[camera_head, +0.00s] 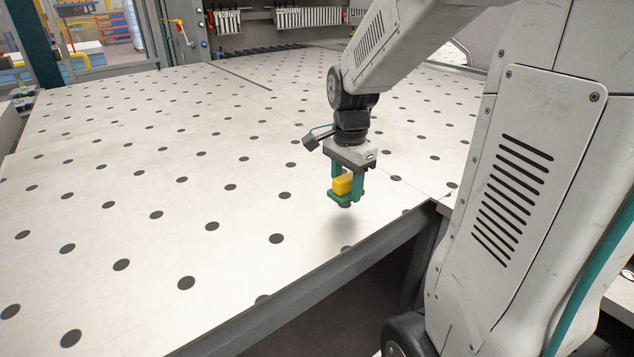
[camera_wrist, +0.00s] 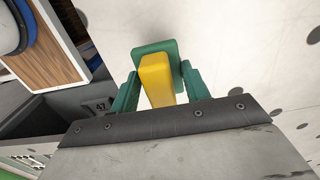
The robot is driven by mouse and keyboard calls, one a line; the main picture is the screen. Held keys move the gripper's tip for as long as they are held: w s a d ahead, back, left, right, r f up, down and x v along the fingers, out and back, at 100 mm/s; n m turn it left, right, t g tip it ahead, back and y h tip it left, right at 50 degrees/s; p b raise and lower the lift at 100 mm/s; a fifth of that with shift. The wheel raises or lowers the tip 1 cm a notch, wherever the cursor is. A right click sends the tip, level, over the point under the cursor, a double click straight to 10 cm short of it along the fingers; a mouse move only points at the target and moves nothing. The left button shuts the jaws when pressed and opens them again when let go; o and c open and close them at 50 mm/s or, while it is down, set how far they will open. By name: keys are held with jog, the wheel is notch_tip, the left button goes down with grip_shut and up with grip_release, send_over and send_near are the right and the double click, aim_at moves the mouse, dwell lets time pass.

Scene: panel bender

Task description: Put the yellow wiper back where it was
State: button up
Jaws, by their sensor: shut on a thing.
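The yellow wiper (camera_head: 343,185) is held in my gripper (camera_head: 346,190), whose green fingers are shut on it. In the wrist view the wiper (camera_wrist: 157,80) shows as a yellow block between the two green fingers of my gripper (camera_wrist: 157,90), with a green plate at its far end. In the head view the gripper points down and holds the wiper above the perforated white table (camera_head: 130,200), near its front edge. A soft shadow lies on the table below, so the wiper appears apart from the surface.
The table top is broad and clear, with rows of dark holes. Its grey front edge rail (camera_head: 310,290) runs close to my gripper. A tool rack (camera_head: 300,17) stands at the back.

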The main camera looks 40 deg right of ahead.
aim_at(342, 177)
jog(key=w, duration=0.1)
jog(key=w+d, duration=0.1)
jog(key=w, duration=0.1)
jog(key=shift+d+f, duration=0.1)
jog(key=shift+f, duration=1.8)
jog(key=shift+f, duration=0.15)
jog(key=o, duration=1.1)
